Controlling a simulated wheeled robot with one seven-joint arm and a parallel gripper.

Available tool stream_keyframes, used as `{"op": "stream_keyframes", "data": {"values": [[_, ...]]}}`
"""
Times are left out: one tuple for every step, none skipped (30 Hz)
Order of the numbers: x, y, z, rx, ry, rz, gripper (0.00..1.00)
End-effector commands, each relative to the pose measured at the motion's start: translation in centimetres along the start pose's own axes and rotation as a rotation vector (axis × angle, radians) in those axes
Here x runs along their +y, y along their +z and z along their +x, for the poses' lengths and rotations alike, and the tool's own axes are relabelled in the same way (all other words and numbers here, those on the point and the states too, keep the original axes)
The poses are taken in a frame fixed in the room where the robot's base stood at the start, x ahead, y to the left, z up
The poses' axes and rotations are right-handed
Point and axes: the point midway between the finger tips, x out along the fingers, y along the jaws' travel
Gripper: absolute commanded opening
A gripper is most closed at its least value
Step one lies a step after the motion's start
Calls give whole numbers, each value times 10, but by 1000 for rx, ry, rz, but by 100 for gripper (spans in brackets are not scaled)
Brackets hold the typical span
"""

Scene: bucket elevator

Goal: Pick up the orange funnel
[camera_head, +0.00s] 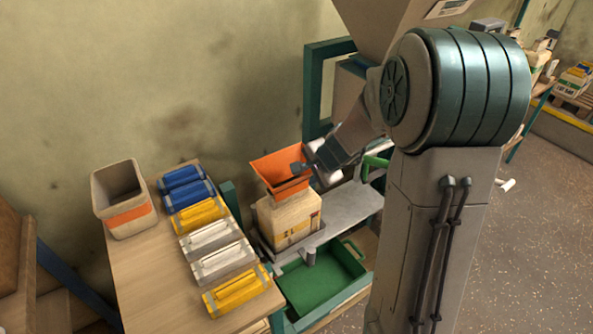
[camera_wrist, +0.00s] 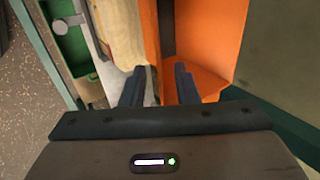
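The orange funnel (camera_head: 278,170) sits upright on top of a cream sack (camera_head: 287,218) on the grey bench. It fills the right middle of the wrist view (camera_wrist: 215,50). My gripper (camera_head: 307,168) is at the funnel's right side, near its rim. In the wrist view my gripper (camera_wrist: 159,70) has its two dark fingers apart, with the funnel's edge in line with the gap between them. The right finger overlaps the orange inside, and the left finger is on the sack's side. I cannot tell whether either finger touches the funnel.
A wooden table (camera_head: 150,275) on the left holds several blue, yellow and white packs and a beige bin (camera_head: 122,200) with an orange band. A green tray (camera_head: 320,283) lies below the bench. A teal frame (camera_head: 314,95) stands behind the funnel. Open floor (camera_head: 540,210) is at right.

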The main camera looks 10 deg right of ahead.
Motion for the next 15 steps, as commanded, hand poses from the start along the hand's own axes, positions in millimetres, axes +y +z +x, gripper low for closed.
{"op": "stream_keyframes", "data": {"values": [[1,0,9,-2,2,1,28],[1,0,13,-1,2,2,28],[0,0,17,0,1,1,28],[0,0,20,-1,0,1,28],[0,0,22,-1,1,0,28],[0,0,24,0,0,1,28],[0,0,25,0,0,1,28],[0,0,25,1,0,1,28],[0,0,26,1,0,1,28],[0,0,26,1,-1,1,28],[-1,0,25,1,-1,1,28],[-1,0,25,1,-1,1,28],[-1,0,25,1,-1,1,28],[-1,0,25,1,-1,0,28],[0,0,25,1,0,0,17]]}}
